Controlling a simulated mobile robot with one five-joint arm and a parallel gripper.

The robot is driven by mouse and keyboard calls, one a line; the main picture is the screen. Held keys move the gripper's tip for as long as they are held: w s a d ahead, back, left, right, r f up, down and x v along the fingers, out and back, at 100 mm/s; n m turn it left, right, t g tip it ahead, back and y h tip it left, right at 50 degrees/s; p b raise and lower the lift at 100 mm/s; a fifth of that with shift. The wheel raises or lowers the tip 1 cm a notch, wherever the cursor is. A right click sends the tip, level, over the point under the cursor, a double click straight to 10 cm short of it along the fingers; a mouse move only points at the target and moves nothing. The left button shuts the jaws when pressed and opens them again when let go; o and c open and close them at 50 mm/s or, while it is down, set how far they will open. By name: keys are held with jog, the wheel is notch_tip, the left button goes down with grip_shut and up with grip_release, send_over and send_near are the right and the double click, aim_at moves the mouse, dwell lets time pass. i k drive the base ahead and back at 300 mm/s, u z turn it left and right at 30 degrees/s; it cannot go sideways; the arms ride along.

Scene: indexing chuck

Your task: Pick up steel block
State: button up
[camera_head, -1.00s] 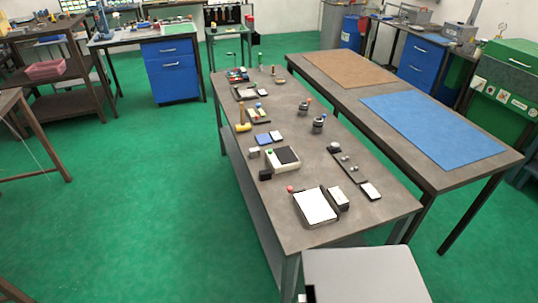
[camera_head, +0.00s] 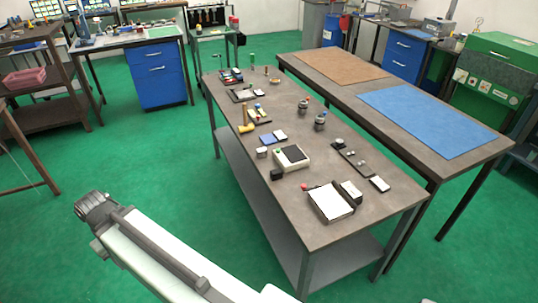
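A small light-grey cube (camera_head: 262,153), which looks like the steel block, sits on the near workbench (camera_head: 330,235) by its left edge. It is left of the white box with a dark top (camera_head: 291,157) and just below a blue pad. It is too small to be sure of its material. My arm reaches in from the bottom, and the dark end with my gripper (camera_head: 92,205) is over the green floor at lower left. It is well left of the bench and apart from everything on it. Its fingers cannot be made out.
A black block (camera_head: 277,175) lies close below the cube. A yellow-headed mallet (camera_head: 246,128), a clipboard with white paper (camera_head: 331,201) and small parts also lie on the bench. A second bench with a blue mat (camera_head: 426,119) stands behind. The floor left of the bench is clear.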

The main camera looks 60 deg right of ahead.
aim_at(261, 152)
jog(key=z, duration=0.1)
jog(key=i, duration=1)
jog(key=u, duration=0.1)
